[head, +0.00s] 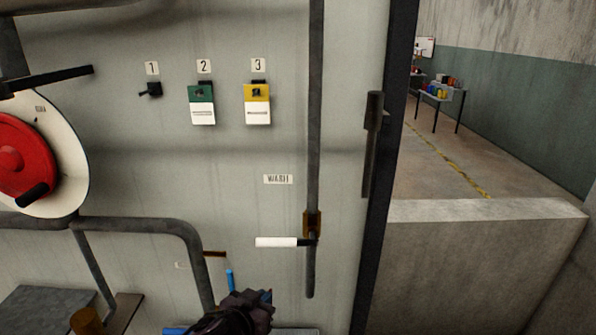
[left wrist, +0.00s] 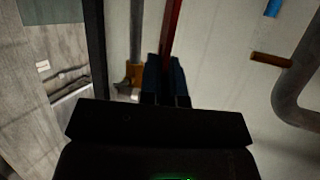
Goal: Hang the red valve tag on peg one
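Peg one (head: 152,89) is a small black peg under the label "1" on the grey wall panel, and it is bare. My left gripper (head: 262,299) is low in the head view, below and to the right of peg one. In the left wrist view, my left gripper (left wrist: 165,68) has its fingers close together on the red valve tag (left wrist: 172,28), which shows as a narrow red strip, seen nearly edge-on. In the head view the tag is mostly hidden by the gripper. My right gripper is not in view.
A green tag (head: 201,103) hangs on peg two and a yellow tag (head: 257,103) on peg three. A red handwheel (head: 18,155) is at the left. A vertical pipe (head: 315,130) with a white-handled lever (head: 277,242) is to the right. Bent pipes (head: 150,225) run lower left.

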